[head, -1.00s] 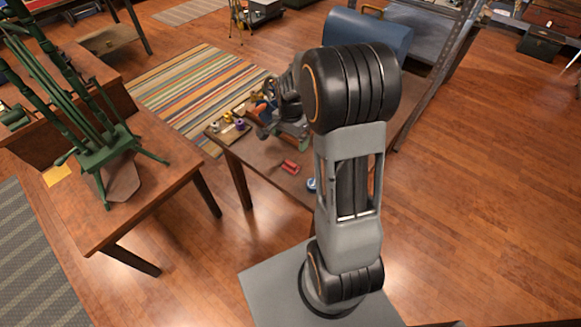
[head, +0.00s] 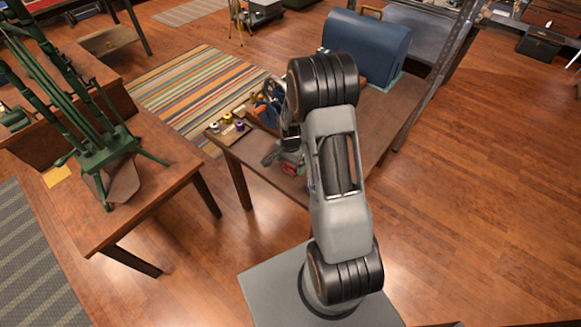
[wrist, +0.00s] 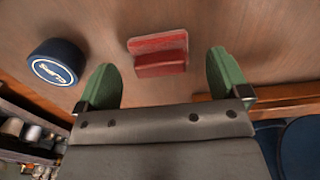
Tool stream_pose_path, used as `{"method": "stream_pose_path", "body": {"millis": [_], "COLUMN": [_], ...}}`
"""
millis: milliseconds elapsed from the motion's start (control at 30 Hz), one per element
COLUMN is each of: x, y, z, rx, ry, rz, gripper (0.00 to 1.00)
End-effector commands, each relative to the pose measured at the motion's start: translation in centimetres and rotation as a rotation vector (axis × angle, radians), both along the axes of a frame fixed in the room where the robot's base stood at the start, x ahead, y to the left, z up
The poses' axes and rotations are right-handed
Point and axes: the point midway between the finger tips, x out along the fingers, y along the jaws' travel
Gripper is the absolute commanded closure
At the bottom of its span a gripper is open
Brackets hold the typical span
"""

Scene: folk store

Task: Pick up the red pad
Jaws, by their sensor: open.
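The red pad (wrist: 159,53) lies on the brown wooden table in the wrist view, a flat red plate with a raised red block on it. My gripper (wrist: 163,78) is open, with its two green fingers either side of and a little short of the pad. The pad is between the lines of the fingers and not touched by them. In the head view the red pad (head: 290,168) shows partly, beside my gripper (head: 283,153), with my arm covering much of that spot.
A round dark blue tin (wrist: 55,62) sits left of the pad in the wrist view. Small spools (head: 228,121) lie at the table's left corner, and a large blue box (head: 367,45) stands at its back. The table (head: 375,122) has bare room on the right.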

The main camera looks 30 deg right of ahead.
Motion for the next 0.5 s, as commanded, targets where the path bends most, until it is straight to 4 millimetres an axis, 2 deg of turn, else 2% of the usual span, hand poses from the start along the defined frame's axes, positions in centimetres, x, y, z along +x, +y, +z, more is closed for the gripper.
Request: {"method": "stream_pose_path", "body": {"millis": [167, 433, 500], "x": [0.0, 0.0, 0.0], "y": [0.0, 0.0, 0.0], "z": [-1.5, -1.6, -1.6], "rx": [0.0, 0.0, 0.0], "ry": [0.0, -0.001, -0.001], "rz": [0.0, 0.0, 0.0], "gripper": [0.06, 0.06, 0.13]}}
